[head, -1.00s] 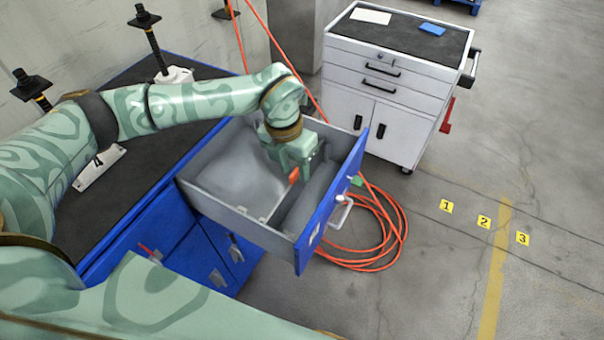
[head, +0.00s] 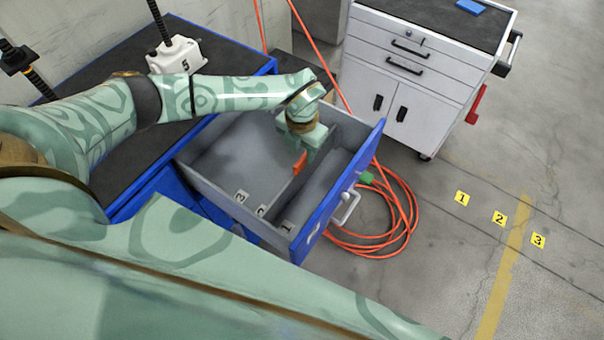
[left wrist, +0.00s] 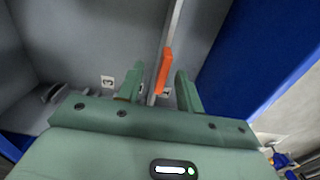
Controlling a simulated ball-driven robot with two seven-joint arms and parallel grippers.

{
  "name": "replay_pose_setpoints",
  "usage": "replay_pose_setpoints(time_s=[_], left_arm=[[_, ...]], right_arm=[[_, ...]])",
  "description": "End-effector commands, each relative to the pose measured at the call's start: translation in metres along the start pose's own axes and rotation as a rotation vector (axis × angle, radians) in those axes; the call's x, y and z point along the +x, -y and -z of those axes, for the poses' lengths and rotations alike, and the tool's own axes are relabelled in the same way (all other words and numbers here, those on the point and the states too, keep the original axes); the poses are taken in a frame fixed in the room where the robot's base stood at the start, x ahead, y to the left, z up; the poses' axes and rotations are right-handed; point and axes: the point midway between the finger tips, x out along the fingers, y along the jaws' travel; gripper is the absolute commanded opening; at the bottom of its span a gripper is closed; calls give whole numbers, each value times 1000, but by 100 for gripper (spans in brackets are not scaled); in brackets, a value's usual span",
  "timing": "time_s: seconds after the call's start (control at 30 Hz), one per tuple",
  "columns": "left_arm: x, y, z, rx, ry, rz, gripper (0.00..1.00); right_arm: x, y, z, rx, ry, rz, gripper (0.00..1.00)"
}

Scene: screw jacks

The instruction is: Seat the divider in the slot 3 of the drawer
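The blue-fronted drawer (head: 218,187) is pulled open; number labels 3 (head: 242,196), 2 (head: 261,211) and 1 (head: 287,226) run along its near wall, 1 closest to the front panel. The divider is a thin grey plate (head: 284,194) with an orange tab (head: 300,163). It stands across the drawer, its near end by label 2; how deep it sits I cannot tell. My left gripper (head: 308,150) reaches down into the drawer at the tab. In the left wrist view the open fingers (left wrist: 158,88) straddle the orange tab (left wrist: 164,70), with a gap on its left. My right gripper is out of view.
The blue cabinet's dark top (head: 100,120) carries a white screw jack (head: 175,57). A white tool cabinet (head: 405,85) stands behind the drawer. An orange hose (head: 375,240) lies coiled on the floor. Yellow floor markers (head: 499,218) lie at right.

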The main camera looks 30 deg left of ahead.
Motion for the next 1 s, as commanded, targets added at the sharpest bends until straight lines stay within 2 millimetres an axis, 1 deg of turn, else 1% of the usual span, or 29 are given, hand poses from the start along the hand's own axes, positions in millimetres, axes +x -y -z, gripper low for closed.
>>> replay_pose_setpoints(time_s=[0.07,0.23,0.33,0.43,0.6,0.63,0.67,0.7,0.73,0.77,1.0], left_arm=[[7,1,2,0,-3,0,36],[34,6,8,0,-3,1,36],[48,6,7,0,-2,1,36],[53,5,7,0,-2,1,36],[53,5,6,1,-1,1,36],[53,5,6,1,-1,1,34],[53,5,6,1,-1,1,25],[53,5,6,1,-1,1,14],[53,5,6,0,-1,1,6],[53,5,6,1,-1,1,0],[52,5,6,0,0,1,0]], right_arm=[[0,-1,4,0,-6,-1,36],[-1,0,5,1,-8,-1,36],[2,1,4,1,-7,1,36],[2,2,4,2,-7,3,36],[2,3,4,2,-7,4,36],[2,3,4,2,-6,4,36],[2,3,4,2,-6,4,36],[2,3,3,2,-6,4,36],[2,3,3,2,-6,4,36],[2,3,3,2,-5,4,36],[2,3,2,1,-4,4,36]])
